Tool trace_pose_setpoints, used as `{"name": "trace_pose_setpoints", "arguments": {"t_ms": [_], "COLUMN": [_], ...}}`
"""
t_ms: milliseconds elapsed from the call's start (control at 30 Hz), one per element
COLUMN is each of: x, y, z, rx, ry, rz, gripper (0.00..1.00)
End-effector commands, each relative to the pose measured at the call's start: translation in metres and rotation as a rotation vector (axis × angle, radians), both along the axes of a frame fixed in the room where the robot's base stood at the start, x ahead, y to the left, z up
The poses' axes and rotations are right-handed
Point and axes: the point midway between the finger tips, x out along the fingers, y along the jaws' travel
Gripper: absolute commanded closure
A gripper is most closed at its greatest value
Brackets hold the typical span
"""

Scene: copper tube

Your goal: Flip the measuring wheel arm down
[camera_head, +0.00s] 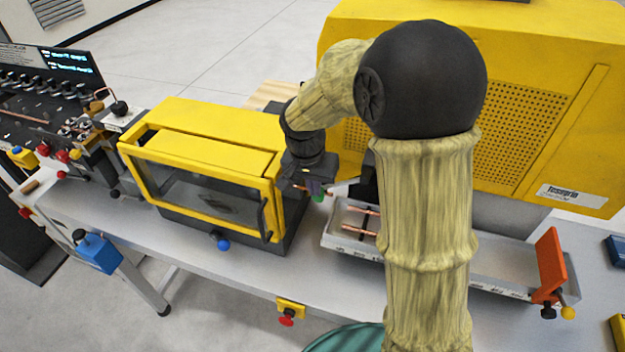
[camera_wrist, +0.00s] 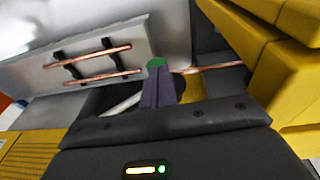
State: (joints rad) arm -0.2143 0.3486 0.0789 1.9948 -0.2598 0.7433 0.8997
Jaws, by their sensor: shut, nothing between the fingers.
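My gripper (camera_head: 313,187) is beside the right end of the yellow-framed machine, over the gap before the metal tray. In the wrist view its purple fingers (camera_wrist: 158,88) are together, with nothing held between them. A green round piece (camera_wrist: 156,63) shows right at the fingertips; it also shows in the head view (camera_head: 319,197). I cannot tell whether it touches them. A pale metal bar (camera_wrist: 122,105) runs at a slant left of the fingers. A copper tube (camera_wrist: 208,69) runs from the fingertip area toward the machine. I cannot clearly make out the measuring wheel arm.
The yellow-framed machine (camera_head: 207,148) stands close left of the gripper. The metal tray (camera_head: 345,238), with copper pieces (camera_head: 360,231) on black holders, lies to the right. A large yellow cabinet (camera_head: 570,110) stands behind. An orange plate (camera_head: 550,262) stands at the tray's right end.

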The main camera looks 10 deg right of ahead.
Motion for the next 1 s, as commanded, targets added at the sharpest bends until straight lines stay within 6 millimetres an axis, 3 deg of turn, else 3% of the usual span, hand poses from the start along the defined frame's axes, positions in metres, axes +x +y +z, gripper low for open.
{"name": "trace_pose_setpoints", "arguments": {"t_ms": [200, 367, 767, 1000], "x": [-0.002, -0.002, -0.003, -0.006], "y": [0.0, 0.002, 0.01, 0.019], "z": [-0.002, 0.007, 0.052, 0.09], "rx": [-0.002, -0.001, 0.001, 0.003], "ry": [0.009, 0.007, -0.004, -0.006], "rz": [0.001, 0.001, -0.003, 0.0], "gripper": [1.0, 1.0, 1.0, 1.0]}}
